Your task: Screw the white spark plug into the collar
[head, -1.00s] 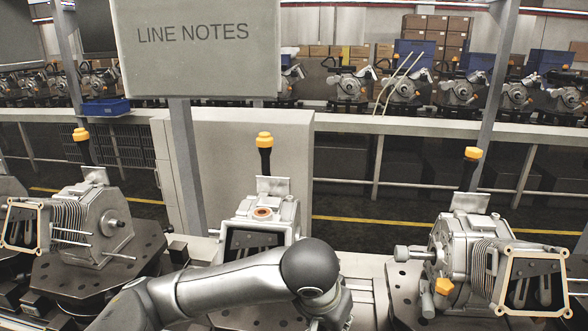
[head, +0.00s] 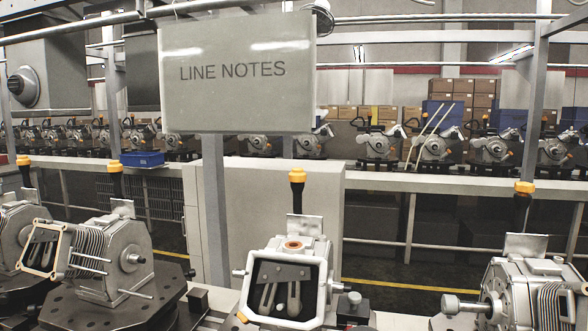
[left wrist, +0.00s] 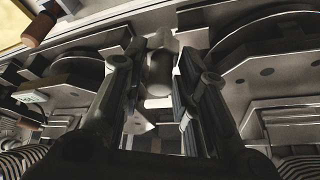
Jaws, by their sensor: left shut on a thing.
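My left gripper (left wrist: 163,66) shows in the left wrist view, its two dark fingers on either side of a pale grey and white cylinder, which looks like the white spark plug (left wrist: 160,75). The gripper is shut on it; the exact finger contact is dark and hard to see. In the head view, the middle engine housing (head: 318,252) stands upright with an orange-copper ring on top, apparently the collar (head: 293,245). I see no plug in that ring. Neither gripper shows in the head view now.
More engine housings stand on dark round fixtures to the left (head: 112,262) and right (head: 505,293). Yellow-capped black posts rise behind the housings. A "LINE NOTES" sign (head: 235,95) hangs behind. A second line with engines and blue bins runs across the back.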

